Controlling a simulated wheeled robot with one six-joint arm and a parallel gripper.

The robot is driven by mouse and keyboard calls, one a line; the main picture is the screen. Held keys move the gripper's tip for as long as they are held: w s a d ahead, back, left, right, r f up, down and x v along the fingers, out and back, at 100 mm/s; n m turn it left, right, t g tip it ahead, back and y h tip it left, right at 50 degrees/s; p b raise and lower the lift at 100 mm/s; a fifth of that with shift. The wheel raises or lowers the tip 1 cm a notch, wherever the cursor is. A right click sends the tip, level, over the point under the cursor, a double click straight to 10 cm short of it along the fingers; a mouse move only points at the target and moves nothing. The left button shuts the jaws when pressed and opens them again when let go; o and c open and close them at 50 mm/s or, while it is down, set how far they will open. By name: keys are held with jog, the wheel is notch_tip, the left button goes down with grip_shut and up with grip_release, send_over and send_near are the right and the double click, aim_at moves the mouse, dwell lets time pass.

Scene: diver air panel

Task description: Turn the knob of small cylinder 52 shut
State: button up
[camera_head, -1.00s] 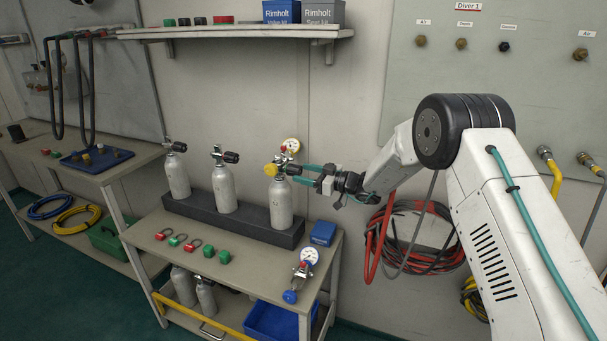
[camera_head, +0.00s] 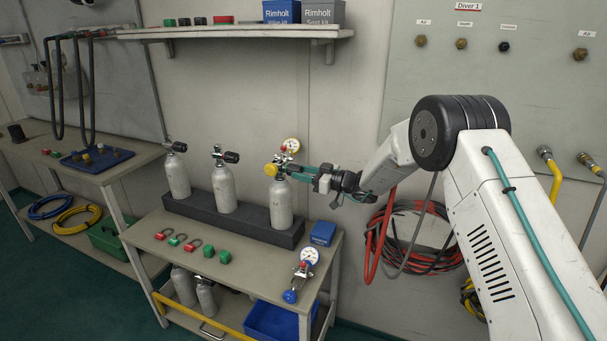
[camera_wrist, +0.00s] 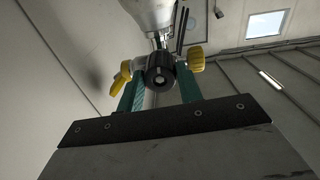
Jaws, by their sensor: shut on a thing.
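A small grey cylinder (camera_head: 280,205) stands upright at the right end of a dark rack; its number cannot be read. Its valve carries a yellow knob (camera_head: 271,169) and a round gauge (camera_head: 291,146). My gripper (camera_head: 292,170) reaches the valve from the right, its teal fingers shut on the black valve knob. In the wrist view the black knob (camera_wrist: 160,74) sits between the fingertips (camera_wrist: 161,82), with yellow parts on both sides. The fingers partly cover the knob, and how far it is turned cannot be told.
Two similar cylinders (camera_head: 223,188) (camera_head: 177,176) stand in the same rack (camera_head: 240,224) to the left. Red and green fittings (camera_head: 191,244), a blue box (camera_head: 323,233) and a loose gauge (camera_head: 309,257) lie on the bench. A hose coil (camera_head: 425,240) hangs on the wall behind my arm.

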jog(key=m, duration=0.3)
jog(key=shift+m, duration=0.4)
jog(key=m, duration=0.3)
jog(key=shift+m, duration=0.3)
jog(key=m, duration=0.7)
jog(key=shift+r, duration=0.1)
jog(key=m, duration=0.3)
jog(key=shift+m+g, duration=0.3)
jog(key=shift+g, duration=0.1)
jog(key=m, duration=0.6)
jog(key=shift+m, duration=0.4)
jog(key=m, duration=0.3)
jog(key=shift+m, duration=0.4)
jog(key=m, duration=0.5)
jog(key=shift+d+y, duration=0.1)
jog(key=shift+y, duration=0.2)
jog(key=m, duration=0.6)
jog(key=shift+w+m, duration=0.1)
jog(key=shift+m, duration=0.2)
jog(key=m, duration=0.5)
jog(key=shift+m, duration=0.3)
jog(key=m, duration=0.6)
